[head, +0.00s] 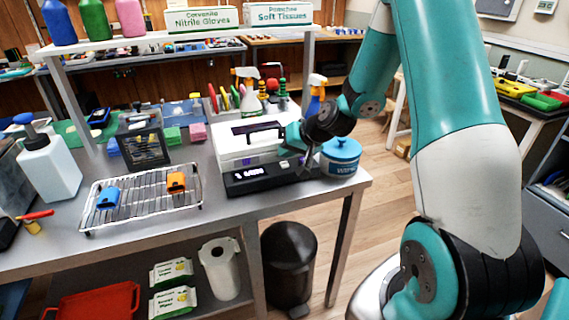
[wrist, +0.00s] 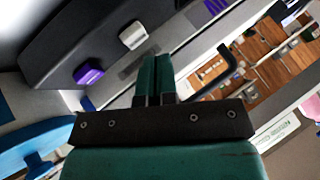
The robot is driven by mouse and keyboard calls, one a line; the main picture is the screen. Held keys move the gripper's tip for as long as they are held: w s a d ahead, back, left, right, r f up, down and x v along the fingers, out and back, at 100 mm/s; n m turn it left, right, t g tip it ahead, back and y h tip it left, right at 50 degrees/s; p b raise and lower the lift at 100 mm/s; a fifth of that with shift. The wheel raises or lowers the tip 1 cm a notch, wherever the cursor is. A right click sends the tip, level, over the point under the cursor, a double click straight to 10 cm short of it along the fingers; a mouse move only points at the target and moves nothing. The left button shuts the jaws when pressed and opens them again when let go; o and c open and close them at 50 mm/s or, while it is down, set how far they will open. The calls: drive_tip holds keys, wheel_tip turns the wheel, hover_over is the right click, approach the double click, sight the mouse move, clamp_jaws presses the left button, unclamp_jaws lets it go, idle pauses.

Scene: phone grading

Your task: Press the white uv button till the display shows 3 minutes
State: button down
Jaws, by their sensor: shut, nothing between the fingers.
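The white UV box (head: 240,150) stands on the bench with a black handle on its lid and a dark front panel. Its lit display (head: 249,173) is small and seems to read 1 MIN. In the wrist view the white button (wrist: 132,35) sits on the dark panel, with a purple button (wrist: 88,74) beside it. My gripper (head: 302,160) is at the right end of the box's front. In the wrist view my gripper (wrist: 154,60) has its fingers together and empty. Its tips appear just below and right of the white button; contact cannot be told.
A blue-lidded wipes tub (head: 341,157) stands right of the box, close to my gripper. A wire rack (head: 140,205) with a blue and an orange item lies to the left. Spray bottles stand behind. A dark bin (head: 289,265) is on the floor below.

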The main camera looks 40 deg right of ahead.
sight(286, 163)
drive_tip(key=shift+f, duration=0.1)
drive_tip(key=shift+f+b, duration=0.3)
drive_tip(key=shift+b, duration=0.05)
drive_tip(key=shift+f+b, duration=0.4)
drive_tip(key=shift+f, duration=0.1)
idle(0.6)
idle(0.4)
drive_tip(key=shift+r+p, duration=0.7)
drive_tip(key=shift+r, duration=0.2)
drive_tip(key=shift+r, duration=0.1)
wheel_tip(286, 163, up, 5)
drive_tip(key=p, duration=0.4)
idle(0.5)
